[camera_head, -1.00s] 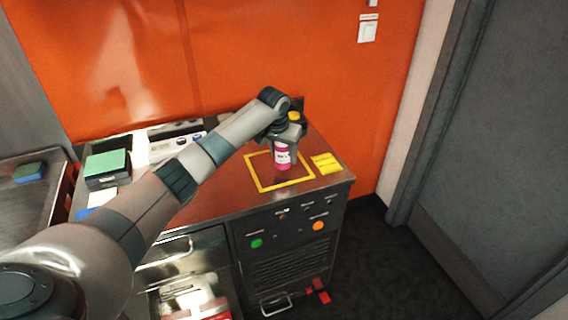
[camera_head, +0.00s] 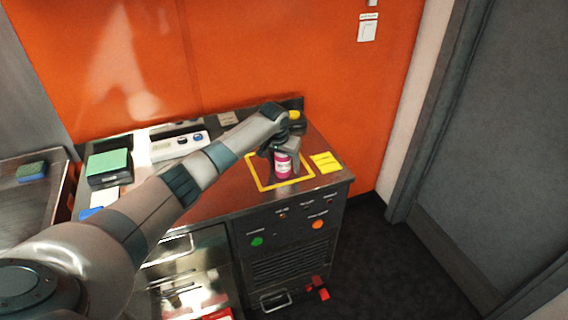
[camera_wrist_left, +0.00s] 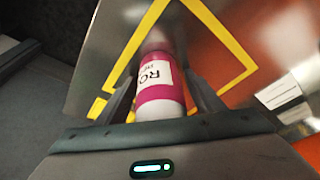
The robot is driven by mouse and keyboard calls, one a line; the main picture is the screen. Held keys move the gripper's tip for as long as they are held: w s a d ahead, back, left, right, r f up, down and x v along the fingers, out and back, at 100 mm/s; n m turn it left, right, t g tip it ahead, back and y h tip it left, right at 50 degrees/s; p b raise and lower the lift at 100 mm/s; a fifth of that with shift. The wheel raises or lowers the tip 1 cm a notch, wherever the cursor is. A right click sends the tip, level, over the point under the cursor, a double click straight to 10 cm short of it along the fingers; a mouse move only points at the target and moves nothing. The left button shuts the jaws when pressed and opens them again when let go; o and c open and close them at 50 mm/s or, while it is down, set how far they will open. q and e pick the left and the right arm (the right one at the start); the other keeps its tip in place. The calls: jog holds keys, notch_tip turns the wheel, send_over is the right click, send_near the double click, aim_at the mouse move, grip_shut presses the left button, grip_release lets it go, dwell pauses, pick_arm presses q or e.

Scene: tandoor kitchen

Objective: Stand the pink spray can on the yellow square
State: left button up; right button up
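The pink spray can (camera_head: 282,166) has a white label and is upright inside the yellow square (camera_head: 262,187) on the dark metal counter. In the head view its base looks at or very near the counter; I cannot tell if it touches. My left gripper (camera_head: 289,158) is at the can from above and behind. In the left wrist view the can (camera_wrist_left: 160,90) lies between the two fingers of the left gripper (camera_wrist_left: 163,92), with the yellow outline (camera_wrist_left: 232,48) around it. The fingers appear close against its sides. My right gripper is out of view.
Yellow notes (camera_head: 325,162) lie on the counter right of the square. A black device with a yellow top (camera_head: 294,116) stands behind. A green-topped box (camera_head: 108,163) and a white device (camera_head: 180,146) are at the left. An orange wall backs the counter.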

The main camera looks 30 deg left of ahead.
pick_arm(q)
jog(key=b+v, duration=0.2)
jog(key=v, duration=1)
jog(key=shift+r+b, duration=0.15)
jog(key=shift+b, duration=0.15)
dwell(0.3)
